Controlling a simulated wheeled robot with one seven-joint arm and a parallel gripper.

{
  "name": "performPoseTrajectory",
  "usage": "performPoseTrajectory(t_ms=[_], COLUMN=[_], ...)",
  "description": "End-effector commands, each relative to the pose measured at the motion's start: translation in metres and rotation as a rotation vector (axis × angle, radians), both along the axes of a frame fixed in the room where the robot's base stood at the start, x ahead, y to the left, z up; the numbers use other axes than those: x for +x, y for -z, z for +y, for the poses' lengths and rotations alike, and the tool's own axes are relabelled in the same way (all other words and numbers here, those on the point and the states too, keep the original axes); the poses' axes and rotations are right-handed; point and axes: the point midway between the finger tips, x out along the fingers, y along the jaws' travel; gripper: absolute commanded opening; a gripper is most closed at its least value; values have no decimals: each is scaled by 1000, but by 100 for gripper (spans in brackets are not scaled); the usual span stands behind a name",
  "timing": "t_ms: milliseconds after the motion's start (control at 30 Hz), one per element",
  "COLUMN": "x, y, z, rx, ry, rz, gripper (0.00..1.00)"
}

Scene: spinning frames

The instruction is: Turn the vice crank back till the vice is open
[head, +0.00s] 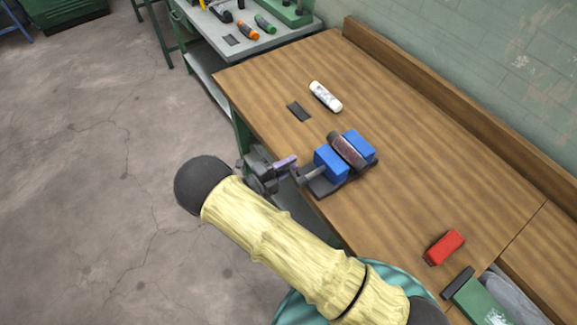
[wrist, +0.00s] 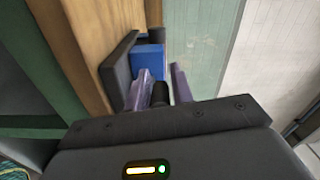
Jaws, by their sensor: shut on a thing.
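The vice has two blue jaws (head: 331,161) on a dark base (head: 325,187) at the bench's near-left edge. A brown cylinder (head: 347,151) lies between the jaws; I cannot tell if both touch it. A grey screw rod runs left from the near jaw toward my gripper (head: 287,165). In the wrist view, the purple fingers of my gripper (wrist: 162,88) are shut on the dark crank handle (wrist: 160,94). A blue jaw (wrist: 148,57) and a dark plate (wrist: 118,72) show beyond it. The rest of the crank is mostly hidden by my gripper.
A white bottle (head: 325,96) and a small dark block (head: 299,111) lie behind the vice on the wooden bench (head: 410,165). A red block (head: 444,247) lies at right, near a green tool (head: 478,301). A grey side table (head: 225,42) holds several tools.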

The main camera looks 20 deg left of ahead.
Motion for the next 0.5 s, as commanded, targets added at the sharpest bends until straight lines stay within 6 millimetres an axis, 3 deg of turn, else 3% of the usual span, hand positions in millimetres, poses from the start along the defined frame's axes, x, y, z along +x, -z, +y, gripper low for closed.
performPoseTrajectory(t_ms=[33, 500], x=[5, 6], y=[5, 11], z=[-10, -8], rx=[-36, -158], ry=[20, 21], rz=[20, 123], gripper=[0, 0])
